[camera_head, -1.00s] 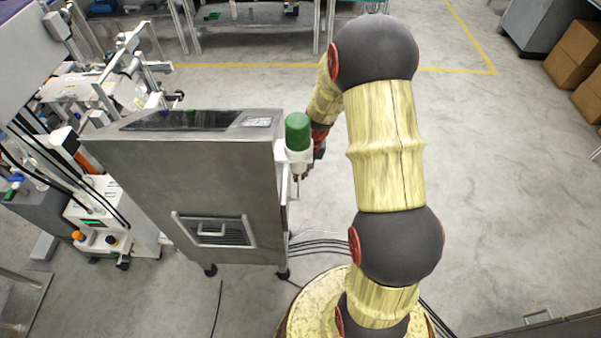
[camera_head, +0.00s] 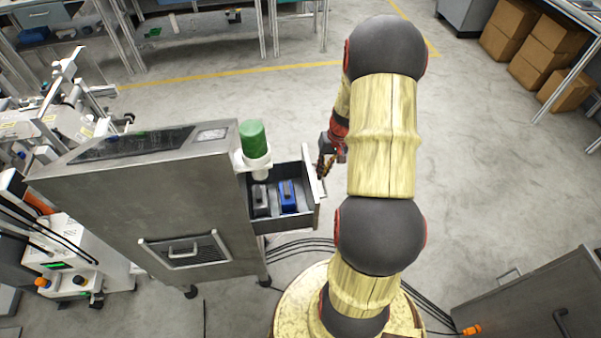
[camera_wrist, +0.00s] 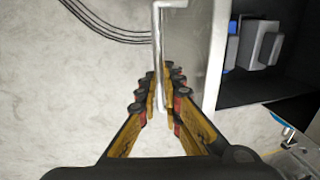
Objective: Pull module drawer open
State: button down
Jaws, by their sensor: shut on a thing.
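The module drawer (camera_head: 285,222) stands pulled out of the right side of the grey metal cabinet (camera_head: 150,185). Inside it are a grey module (camera_head: 260,203) and a blue module (camera_head: 288,198); both also show in part in the wrist view. My gripper (camera_head: 328,163) is at the drawer's front, on its outer side. In the wrist view my gripper (camera_wrist: 160,98) has its fingers closed around the lower part of the drawer's pale bar handle (camera_wrist: 157,50). The drawer's front panel (camera_wrist: 190,50) is just right of the fingers.
A green-topped lamp (camera_head: 253,140) stands beside the cabinet above the drawer. Black cables (camera_head: 300,247) cross the floor below the drawer. Cardboard boxes (camera_head: 540,50) stand at the far right, and another metal cabinet (camera_head: 540,295) at the lower right. The floor between is clear.

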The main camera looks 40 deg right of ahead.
jog(key=s+d, duration=0.5)
jog(key=d, duration=0.2)
jog(key=shift+s+d, duration=0.15)
jog(key=shift+d, duration=0.15)
jog(key=shift+f, duration=0.1)
jog(key=c, duration=2.3)
grip_release()
jog(key=o, duration=0.4)
jog(key=r, duration=0.4)
jog(key=d+r, duration=0.1)
jog(key=r, duration=0.3)
jog(key=s+d+r, duration=0.1)
jog(key=r, duration=0.3)
jog(key=shift+s, duration=0.1)
